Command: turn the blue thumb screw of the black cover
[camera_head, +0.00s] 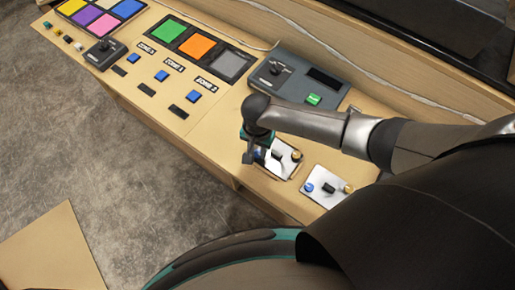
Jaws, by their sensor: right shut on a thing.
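My right gripper (254,151) comes down from above onto the left end of a white plate (287,165) at the console's front. It is shut on a blue thumb screw (259,153), which is partly hidden by the fingers. A small black part, seemingly the black cover (277,155), sits beside the screw on that plate, and a yellow knob (296,155) is at the plate's right end. I cannot tell how far the screw is turned. My left gripper is not in view.
A similar white plate (319,197) with blue, black and yellow parts lies to the right, near my arm. A grey box (296,84) with a green button stands behind the gripper. Blue buttons (194,97) and coloured panels (197,47) lie to the left.

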